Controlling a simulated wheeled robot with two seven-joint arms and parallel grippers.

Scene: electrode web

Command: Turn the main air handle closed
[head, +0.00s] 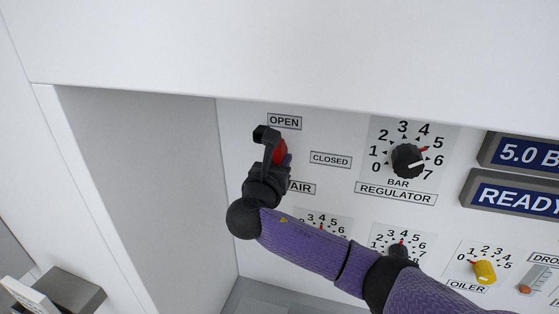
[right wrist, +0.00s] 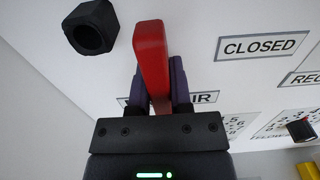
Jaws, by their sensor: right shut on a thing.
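The main air handle is a red lever (head: 280,151) on the white panel, below the OPEN label (head: 285,122) and left of the CLOSED label (head: 331,159). It points up toward OPEN. My right gripper (head: 276,162) is shut on the red lever. In the right wrist view the lever (right wrist: 151,57) stands between the two purple fingers of the gripper (right wrist: 156,88), its upper end sticking out past them. The gripper partly hides the label below, of which AIR (head: 301,188) shows. My left gripper is not in view.
A black hollow hexagonal fitting (right wrist: 92,27) is left of the lever. To the right are a regulator knob (head: 407,161), blue displays (head: 515,197) and a yellow oiler knob (head: 484,271). My right arm crosses in front of the lower dials. A recess wall is on the left.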

